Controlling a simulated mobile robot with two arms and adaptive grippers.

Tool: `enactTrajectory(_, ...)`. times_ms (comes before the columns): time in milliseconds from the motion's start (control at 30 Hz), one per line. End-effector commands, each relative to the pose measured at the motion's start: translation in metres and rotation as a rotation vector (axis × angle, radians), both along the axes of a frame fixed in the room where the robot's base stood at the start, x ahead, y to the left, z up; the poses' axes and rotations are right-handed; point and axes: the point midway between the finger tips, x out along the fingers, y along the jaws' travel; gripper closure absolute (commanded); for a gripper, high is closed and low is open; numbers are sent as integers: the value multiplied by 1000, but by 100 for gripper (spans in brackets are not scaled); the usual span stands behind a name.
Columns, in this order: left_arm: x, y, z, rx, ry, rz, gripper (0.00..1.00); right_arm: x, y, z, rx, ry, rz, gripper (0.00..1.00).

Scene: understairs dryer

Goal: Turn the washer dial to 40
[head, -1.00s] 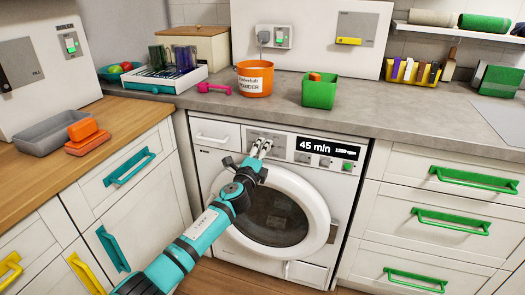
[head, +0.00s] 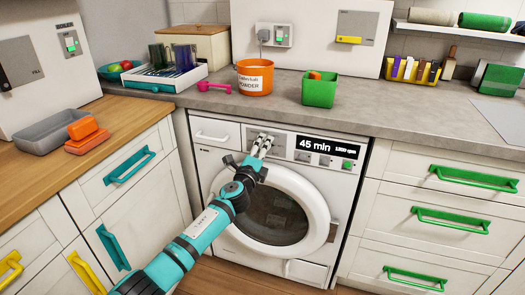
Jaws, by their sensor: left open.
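The white washer (head: 218,161) stands under the grey counter with its round door shut. Its display (head: 328,147) reads "45 min" with smaller text beside it. My left gripper (head: 262,140) is open in front of the grey panel (head: 278,145) left of the display. Its fingers point up and away at the panel and cover part of it. The dial is hidden or too small to make out there, so I cannot tell its setting or whether the fingers touch it. My right gripper is not in view.
The counter (head: 420,110) above holds an orange powder tub (head: 255,80), a pink scoop (head: 214,88) and a green box (head: 319,90). Drawers with green handles (head: 450,219) stand right of the washer. Cupboards with teal handles (head: 130,165) stand left.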

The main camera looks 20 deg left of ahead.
Motion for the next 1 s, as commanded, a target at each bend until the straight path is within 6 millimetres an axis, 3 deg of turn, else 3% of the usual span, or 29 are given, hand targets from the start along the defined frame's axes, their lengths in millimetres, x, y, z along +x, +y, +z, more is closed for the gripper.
enactTrajectory(267,-20,2,-2,3,-1,0,40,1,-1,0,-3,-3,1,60)
enactTrajectory(700,-105,4,-8,0,2,-1,40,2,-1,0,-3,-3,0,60)
enactTrajectory(1000,-120,4,-8,0,1,0,40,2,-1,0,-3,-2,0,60)
